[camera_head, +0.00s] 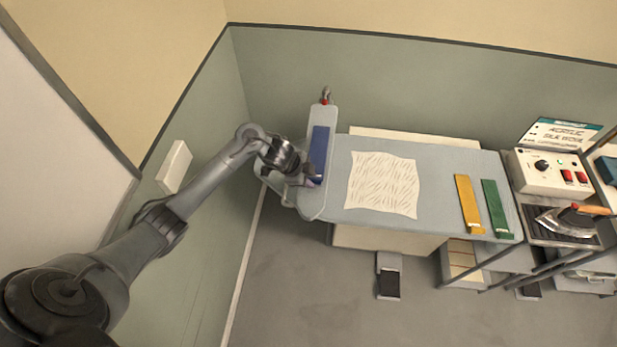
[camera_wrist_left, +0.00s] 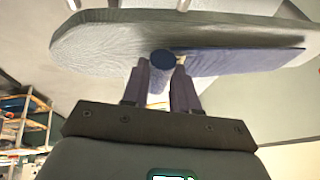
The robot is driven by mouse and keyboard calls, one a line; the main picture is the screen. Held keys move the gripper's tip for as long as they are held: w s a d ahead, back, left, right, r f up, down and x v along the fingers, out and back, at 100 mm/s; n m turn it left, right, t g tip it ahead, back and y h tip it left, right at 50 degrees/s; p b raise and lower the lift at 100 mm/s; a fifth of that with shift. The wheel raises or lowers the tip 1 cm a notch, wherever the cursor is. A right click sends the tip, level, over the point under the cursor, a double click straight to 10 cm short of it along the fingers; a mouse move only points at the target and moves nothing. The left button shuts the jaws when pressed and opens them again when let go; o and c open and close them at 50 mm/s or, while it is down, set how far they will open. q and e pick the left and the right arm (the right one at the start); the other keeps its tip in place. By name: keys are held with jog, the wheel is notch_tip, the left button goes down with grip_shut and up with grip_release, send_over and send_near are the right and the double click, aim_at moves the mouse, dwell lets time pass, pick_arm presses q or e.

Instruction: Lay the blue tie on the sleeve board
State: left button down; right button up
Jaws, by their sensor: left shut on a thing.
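In the left wrist view, the left gripper's fingers (camera_wrist_left: 164,88) close on the tie's end, and the blue tie (camera_wrist_left: 240,61) stretches right along the sleeve board (camera_wrist_left: 95,45). The fingers hide part of the tie's near end. My right gripper is not in view.
The grey table (camera_head: 440,170) carries a patterned white cloth (camera_head: 383,184), a yellow strip (camera_head: 469,203) and a green strip (camera_head: 497,208). A control box (camera_head: 548,172) and an iron (camera_head: 567,221) stand at the right. A wall is close on the left.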

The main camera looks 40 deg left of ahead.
pick_arm(q)
jog(key=shift+f, duration=0.6)
jog(key=c, duration=1.3)
grip_release()
jog(key=o, duration=0.4)
jog(key=shift+o, duration=0.2)
jog(key=shift+r, duration=0.3)
jog(key=p+v, duration=0.1)
jog(key=v, duration=0.7)
